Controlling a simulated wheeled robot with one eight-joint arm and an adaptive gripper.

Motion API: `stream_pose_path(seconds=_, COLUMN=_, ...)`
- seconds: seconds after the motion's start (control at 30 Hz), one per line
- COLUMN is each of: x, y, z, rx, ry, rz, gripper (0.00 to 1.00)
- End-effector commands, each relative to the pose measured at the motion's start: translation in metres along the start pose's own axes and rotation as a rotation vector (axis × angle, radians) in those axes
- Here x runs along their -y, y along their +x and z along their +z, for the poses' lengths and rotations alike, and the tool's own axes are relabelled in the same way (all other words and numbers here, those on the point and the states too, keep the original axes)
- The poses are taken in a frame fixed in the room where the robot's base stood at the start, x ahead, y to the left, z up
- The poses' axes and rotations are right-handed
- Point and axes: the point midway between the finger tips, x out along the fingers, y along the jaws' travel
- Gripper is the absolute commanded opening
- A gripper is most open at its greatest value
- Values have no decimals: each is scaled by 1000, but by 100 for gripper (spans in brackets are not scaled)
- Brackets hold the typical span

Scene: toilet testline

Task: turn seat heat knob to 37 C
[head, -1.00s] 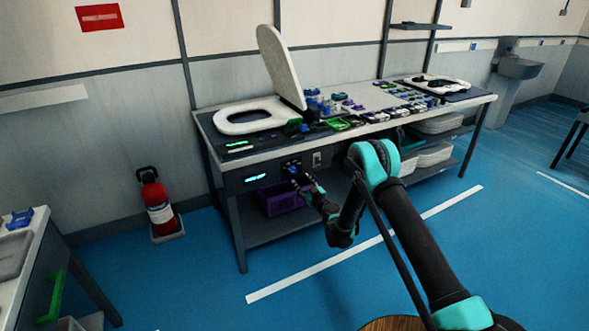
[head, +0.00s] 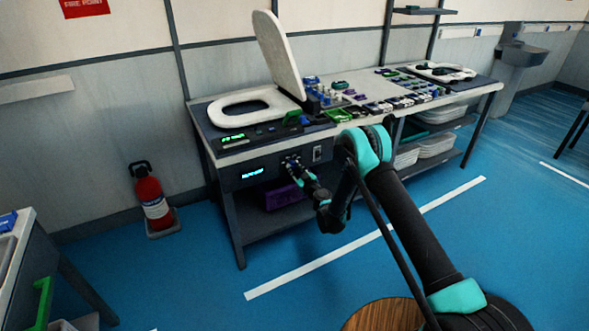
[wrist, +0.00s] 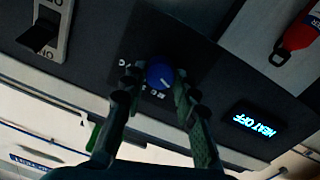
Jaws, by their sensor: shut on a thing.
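The seat heat knob (wrist: 160,75) is round and blue with a pale pointer line, on the dark front panel of the bench. My gripper (wrist: 158,82) has one finger on each side of it and is shut on it in the wrist view. Some lettering beside the knob is partly hidden by the fingers. A lit display (wrist: 259,122) reads "HEAT OFF", upside down in the wrist view. In the head view, my gripper (head: 293,164) is at the panel and mostly covers the knob; the display (head: 252,173) glows to its left.
A rocker switch (wrist: 41,34) is near the knob on the panel. A toilet seat (head: 247,109) with raised lid and several small parts are on the bench top. A purple bin (head: 283,194) is on the shelf below. A fire extinguisher (head: 152,201) stands left on the floor.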

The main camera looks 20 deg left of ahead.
Motion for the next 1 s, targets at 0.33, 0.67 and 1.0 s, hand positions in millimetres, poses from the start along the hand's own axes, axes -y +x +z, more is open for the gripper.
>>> stream_pose_path(seconds=0.33, x=0, y=0, z=0, rx=0, ry=12, rz=-1, gripper=0)
stream_pose_path(seconds=0.67, x=0, y=0, z=0, rx=6, ry=160, rz=-2, gripper=0)
stream_pose_path(seconds=1.0, x=-1, y=-1, z=0, rx=19, ry=468, rz=-6, gripper=0)
